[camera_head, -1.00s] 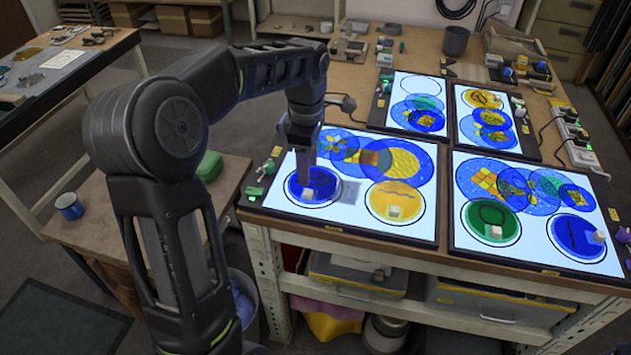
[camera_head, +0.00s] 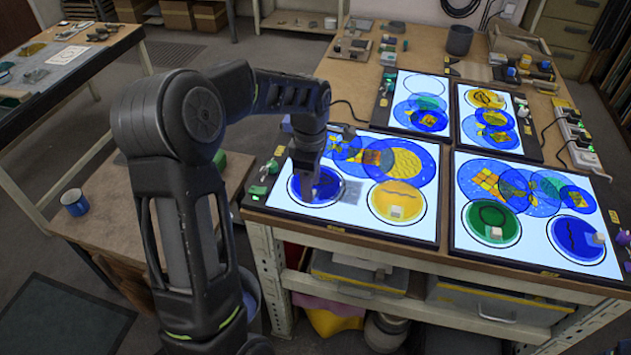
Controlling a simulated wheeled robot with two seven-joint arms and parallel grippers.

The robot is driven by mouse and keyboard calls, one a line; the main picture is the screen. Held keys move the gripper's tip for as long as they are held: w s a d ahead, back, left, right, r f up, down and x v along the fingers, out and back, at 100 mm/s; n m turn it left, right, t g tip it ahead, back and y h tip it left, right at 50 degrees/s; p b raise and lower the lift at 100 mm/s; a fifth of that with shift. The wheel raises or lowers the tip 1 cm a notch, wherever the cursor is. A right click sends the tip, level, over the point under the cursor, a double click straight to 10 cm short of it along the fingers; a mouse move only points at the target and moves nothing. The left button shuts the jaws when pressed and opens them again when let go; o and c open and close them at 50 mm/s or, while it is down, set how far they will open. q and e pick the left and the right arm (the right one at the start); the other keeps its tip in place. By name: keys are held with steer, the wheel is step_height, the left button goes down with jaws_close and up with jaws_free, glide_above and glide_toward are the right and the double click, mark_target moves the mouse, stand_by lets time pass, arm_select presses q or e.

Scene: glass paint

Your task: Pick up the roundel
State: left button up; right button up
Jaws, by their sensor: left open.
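A dark blue glass roundel (camera_head: 328,187) lies inside a ring at the front left of the front-left light panel (camera_head: 335,221). My left gripper (camera_head: 309,193) points down over this roundel, and its fingers cover the roundel's middle. It is open; I cannot tell whether it touches the glass. Other roundels with small pale blocks on them lie in rings: a yellow one (camera_head: 385,205) on the same panel, and a green one (camera_head: 481,213) and a blue one (camera_head: 566,238) on the front-right panel. My right gripper is not in view.
Overlapping painted blue and yellow discs (camera_head: 400,160) lie behind the roundels. Two smaller light panels stand farther back. A dark cup (camera_head: 459,40) stands at the back of the bench. A blue mug (camera_head: 74,202) stands on a low wooden table at left.

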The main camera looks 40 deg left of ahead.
arm_select(q)
steer(key=shift+f, duration=0.7)
steer(key=shift+c, duration=0.3)
jaws_close()
